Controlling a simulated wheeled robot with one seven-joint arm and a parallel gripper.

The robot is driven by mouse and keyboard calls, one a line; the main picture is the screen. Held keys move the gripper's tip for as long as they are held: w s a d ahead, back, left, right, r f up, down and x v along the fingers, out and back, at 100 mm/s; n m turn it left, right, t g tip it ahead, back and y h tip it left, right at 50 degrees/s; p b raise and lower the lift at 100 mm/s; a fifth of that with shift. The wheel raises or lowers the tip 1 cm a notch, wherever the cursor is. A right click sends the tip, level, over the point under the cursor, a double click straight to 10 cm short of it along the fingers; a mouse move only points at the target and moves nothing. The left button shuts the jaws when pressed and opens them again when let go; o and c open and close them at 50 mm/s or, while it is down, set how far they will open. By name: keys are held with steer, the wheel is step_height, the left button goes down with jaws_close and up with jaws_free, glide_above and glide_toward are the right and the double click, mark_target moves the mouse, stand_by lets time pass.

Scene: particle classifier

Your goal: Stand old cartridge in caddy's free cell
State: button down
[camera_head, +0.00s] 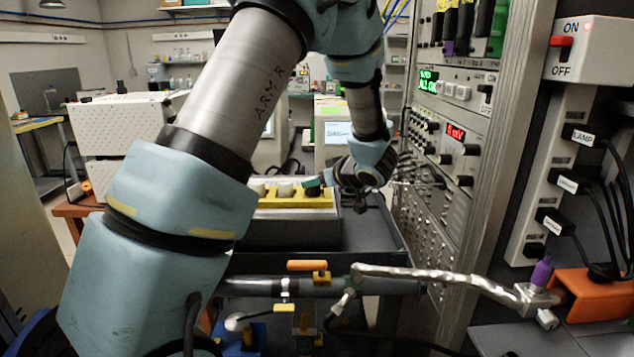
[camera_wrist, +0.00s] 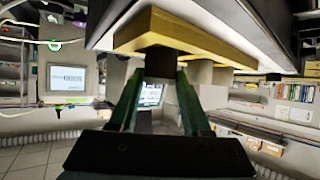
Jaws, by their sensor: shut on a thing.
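In the head view, a yellow caddy (camera_head: 290,203) lies on a grey box on the dark cart. Two pale round-topped cartridges (camera_head: 285,189) stand in its left and middle part. My gripper (camera_head: 313,186) is at the caddy's right end, its green fingers just over it. In the wrist view, my gripper (camera_wrist: 160,75) is shut on a dark block (camera_wrist: 160,62), which I take to be the old cartridge. The block overlaps the yellow caddy edge (camera_wrist: 195,40). I cannot tell whether it is seated in a cell; its far end is hidden.
The instrument rack (camera_head: 445,150) stands close to the right of my wrist. A pipe with an orange-handled valve (camera_head: 307,266) and a silver hose (camera_head: 430,273) cross in front of the cart. The dark cart top (camera_head: 365,232) is bare right of the caddy.

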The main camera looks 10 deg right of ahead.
steer(key=shift+f, duration=0.15)
steer(key=shift+c, duration=1.8)
jaws_free()
